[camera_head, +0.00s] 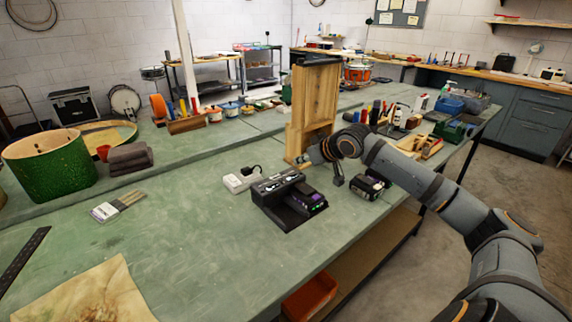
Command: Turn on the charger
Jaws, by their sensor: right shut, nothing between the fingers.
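The charger (276,186) is a black unit lying on the green bench near the middle of the view. A battery with purple trim (306,198) sits on its right part, and a small green light shows there. A white power strip (237,182) with a black plug in it lies just left of the charger. A loose black and purple battery (370,187) lies right of the gripper. My left gripper is out of view.
A wooden stand (316,100) rises behind my right gripper. A green drum (50,168), folded dark cloths (130,158) and brushes (118,206) lie to the left. Tools and bottles crowd the right side. The bench front left of the charger is mostly clear.

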